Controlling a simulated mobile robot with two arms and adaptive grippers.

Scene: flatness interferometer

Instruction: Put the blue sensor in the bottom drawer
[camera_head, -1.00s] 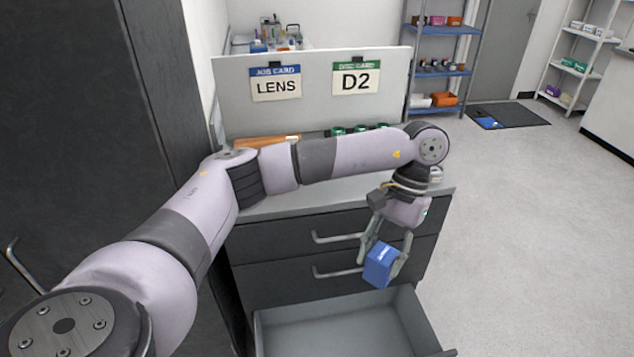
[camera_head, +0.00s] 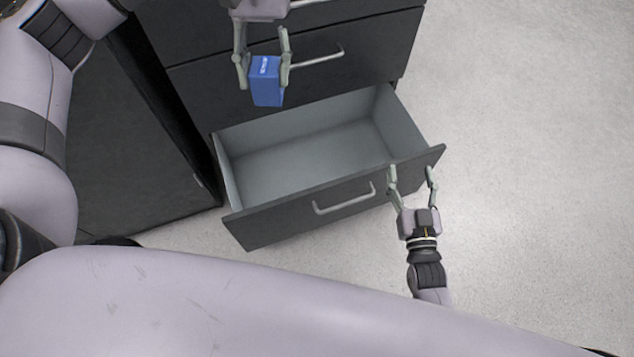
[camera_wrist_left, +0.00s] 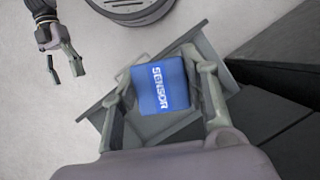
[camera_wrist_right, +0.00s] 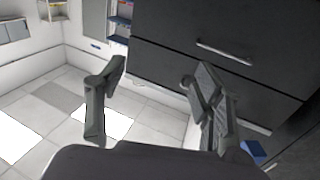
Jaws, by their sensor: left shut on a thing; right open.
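The blue sensor (camera_head: 266,82) is a small box held between the fingers of my left gripper (camera_head: 264,62), above the back of the open bottom drawer (camera_head: 310,155) in the head view. In the left wrist view the sensor (camera_wrist_left: 160,88) shows the word SENSOR, with the drawer behind it. The drawer is pulled out and its visible inside is empty. My right gripper (camera_head: 412,182) is open and empty by the drawer front's right end. A blue bit of the sensor (camera_wrist_right: 253,150) shows at the right wrist view's lower right.
The drawer front has a metal handle (camera_head: 344,198). A closed drawer (camera_head: 340,65) with its own handle is above it. A dark cabinet (camera_head: 140,150) stands on the left. The floor (camera_head: 530,150) to the right is clear.

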